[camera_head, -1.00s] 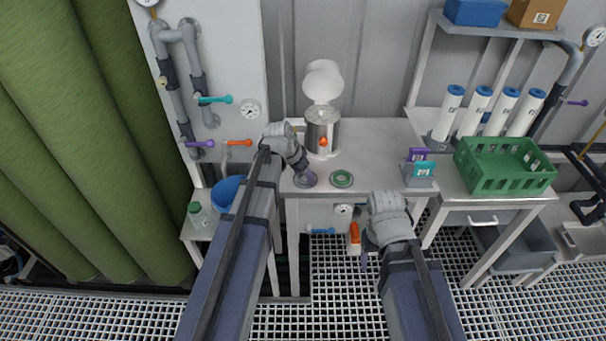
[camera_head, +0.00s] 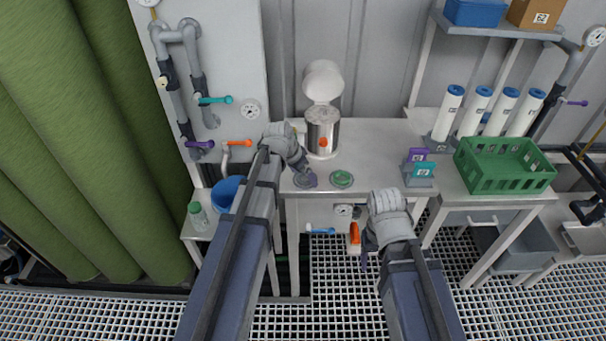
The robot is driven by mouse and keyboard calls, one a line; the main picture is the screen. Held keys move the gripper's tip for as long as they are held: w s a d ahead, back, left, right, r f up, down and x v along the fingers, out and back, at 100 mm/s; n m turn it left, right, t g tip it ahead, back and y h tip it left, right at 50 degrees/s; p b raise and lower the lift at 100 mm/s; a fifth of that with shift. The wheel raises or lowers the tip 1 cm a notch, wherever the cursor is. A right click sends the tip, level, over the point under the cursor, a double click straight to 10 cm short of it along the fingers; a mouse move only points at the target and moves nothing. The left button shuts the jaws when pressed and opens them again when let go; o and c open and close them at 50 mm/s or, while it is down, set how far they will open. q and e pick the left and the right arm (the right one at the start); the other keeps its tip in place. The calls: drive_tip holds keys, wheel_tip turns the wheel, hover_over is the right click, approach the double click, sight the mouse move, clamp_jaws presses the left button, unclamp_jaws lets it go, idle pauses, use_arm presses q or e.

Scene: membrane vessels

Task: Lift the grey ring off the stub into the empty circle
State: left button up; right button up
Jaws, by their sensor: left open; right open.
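A grey ring-like piece (camera_head: 299,182) lies on the left front of the metal table. My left gripper (camera_head: 308,178) is over it, pointing down, and its fingers hide much of it. That gripper is open, and I cannot tell whether it touches the ring. The stub under the ring cannot be made out. A green ring-shaped piece (camera_head: 342,179) lies just right of it, apart from the gripper. I cannot make out an empty circle with certainty. My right gripper (camera_head: 368,253) is open and low in front of the table, away from the rings.
A steel canister (camera_head: 322,134) with its white lid (camera_head: 323,82) raised stands behind the rings. A holder with purple and teal tags (camera_head: 420,170) and a green crate (camera_head: 503,165) stand to the right. The tabletop between the green ring and the tags is clear.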

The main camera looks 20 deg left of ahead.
use_arm(q)
drive_tip(key=p+v, duration=0.6)
drive_tip(key=v, duration=0.1)
drive_tip(key=shift+r, duration=0.2)
idle(0.4)
drive_tip(key=s+d+n+g+y, duration=0.1)
drive_tip(key=s+d+g, duration=0.1)
drive_tip(key=s+d, duration=0.5)
drive_tip(key=s+d+f+n+g+y, duration=0.1)
drive_tip(key=s+d+g+y, duration=0.1)
drive_tip(key=s+d, duration=0.6)
drive_tip(key=s, duration=0.5)
drive_tip(key=shift+s+f+y, duration=0.3)
drive_tip(key=shift+s, duration=0.1)
